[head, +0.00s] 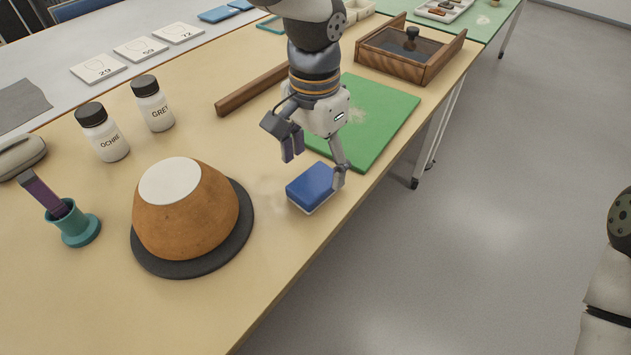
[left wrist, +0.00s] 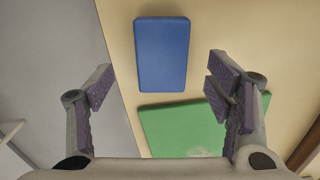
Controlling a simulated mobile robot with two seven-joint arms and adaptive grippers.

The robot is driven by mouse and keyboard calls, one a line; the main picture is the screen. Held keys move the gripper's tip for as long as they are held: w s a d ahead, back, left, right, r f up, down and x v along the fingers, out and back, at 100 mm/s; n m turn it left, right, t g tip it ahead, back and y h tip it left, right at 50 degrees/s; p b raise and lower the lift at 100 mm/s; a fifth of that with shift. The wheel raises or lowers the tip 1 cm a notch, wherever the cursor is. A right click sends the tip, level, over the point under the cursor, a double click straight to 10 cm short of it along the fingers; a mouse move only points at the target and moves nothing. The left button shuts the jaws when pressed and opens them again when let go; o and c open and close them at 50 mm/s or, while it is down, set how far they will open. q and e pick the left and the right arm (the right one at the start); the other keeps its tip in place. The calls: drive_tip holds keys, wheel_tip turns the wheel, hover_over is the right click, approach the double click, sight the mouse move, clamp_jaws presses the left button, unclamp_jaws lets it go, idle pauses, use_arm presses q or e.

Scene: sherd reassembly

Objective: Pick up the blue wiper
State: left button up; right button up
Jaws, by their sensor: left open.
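The blue wiper (head: 309,186), a blue block with a pale lower layer, lies flat on the tan table near its right edge. My left gripper (head: 316,163) is open above and just behind it, with one finger to each side; in the head view the right finger overlaps the wiper's right end. In the left wrist view the wiper (left wrist: 162,53) lies ahead of the open left gripper (left wrist: 161,86), in line with the gap between the fingers. Nothing is between the fingertips. My right gripper is out of view.
A green mat (head: 375,120) lies behind the wiper. A brown bowl (head: 185,220), upside down on a dark disc (head: 190,268), stands to its left. A wooden bar (head: 250,92) and a wooden box (head: 410,55) are farther back. The table drops off at the right.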

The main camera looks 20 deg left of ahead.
sight(315, 180)
use_arm(q)
wheel_tip(315, 180, down, 5)
drive_tip(key=shift+r, duration=0.15)
drive_tip(key=shift+w+f, duration=0.1)
drive_tip(key=shift+f, duration=0.2)
drive_tip(key=c, duration=1.3)
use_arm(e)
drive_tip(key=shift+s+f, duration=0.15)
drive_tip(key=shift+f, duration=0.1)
use_arm(q)
drive_tip(key=shift+o, duration=0.2)
drive_tip(key=shift+r, duration=0.15)
drive_tip(key=shift+r, duration=0.35)
drive_tip(key=r, duration=0.3)
drive_tip(key=shift+s+d+r, duration=0.2)
drive_tip(key=shift+s+r, duration=0.05)
drive_tip(key=shift+r, duration=0.1)
drive_tip(key=s+d+r+p, duration=0.3)
drive_tip(key=s+d+r, duration=0.5)
drive_tip(key=s, duration=0.2)
drive_tip(key=shift+s+r, duration=0.2)
drive_tip(key=shift+s, duration=0.15)
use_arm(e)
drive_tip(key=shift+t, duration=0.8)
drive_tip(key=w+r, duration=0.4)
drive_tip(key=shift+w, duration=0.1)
